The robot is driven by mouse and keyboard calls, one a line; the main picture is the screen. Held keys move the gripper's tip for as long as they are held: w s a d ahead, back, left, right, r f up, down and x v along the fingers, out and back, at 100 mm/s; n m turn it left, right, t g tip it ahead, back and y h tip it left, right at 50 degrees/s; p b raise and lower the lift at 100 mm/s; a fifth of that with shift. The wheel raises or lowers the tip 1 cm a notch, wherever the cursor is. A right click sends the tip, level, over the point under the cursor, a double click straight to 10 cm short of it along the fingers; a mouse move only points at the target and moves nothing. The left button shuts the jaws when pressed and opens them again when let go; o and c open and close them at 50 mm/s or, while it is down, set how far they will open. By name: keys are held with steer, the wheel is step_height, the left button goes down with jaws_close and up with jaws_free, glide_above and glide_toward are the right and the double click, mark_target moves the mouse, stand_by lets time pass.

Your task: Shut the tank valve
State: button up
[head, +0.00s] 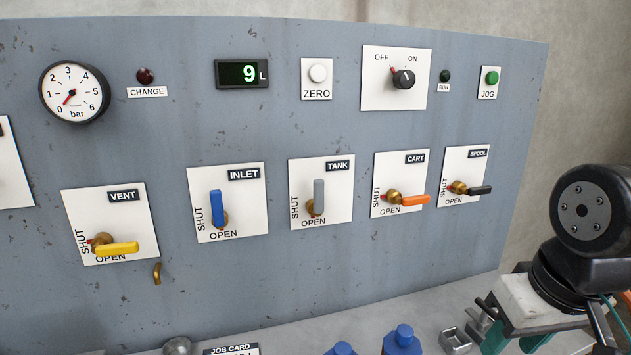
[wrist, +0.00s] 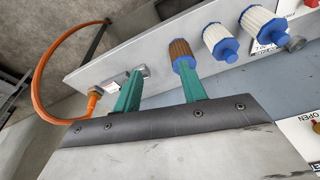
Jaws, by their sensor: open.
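The tank valve (head: 319,197) is on a white plate labelled TANK in the middle of the grey panel. Its grey lever stands upright above a brass hub. SHUT is printed along the plate's left side and OPEN below the hub. My gripper (head: 512,340) is at the lower right in the head view, low over the bench and well apart from the valve. In the wrist view my gripper (wrist: 157,78) has its two green fingers apart, with nothing held between them. The tank valve cannot be made out in the wrist view.
The vent (head: 118,248), inlet (head: 217,207), cart (head: 408,200) and spool (head: 478,190) valves share the panel. The inlet lever is upright; the others lie sideways. A brown cartridge (wrist: 181,52) is near one fingertip; whether they touch is unclear. White cartridges (wrist: 220,40) and an orange hose (wrist: 40,80) are nearby.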

steer(key=w+a+n+t+y, duration=0.1)
steer(key=w+a+t+y, duration=0.15)
steer(key=w+a, duration=0.45)
steer(key=n+t+y, duration=0.2)
steer(key=t, duration=1)
glide_toward(320, 188)
steer(key=w, duration=0.3)
steer(key=x, duration=0.8)
steer(key=shift+s+a, duration=0.15)
steer(key=shift+a, duration=0.2)
jaws_close()
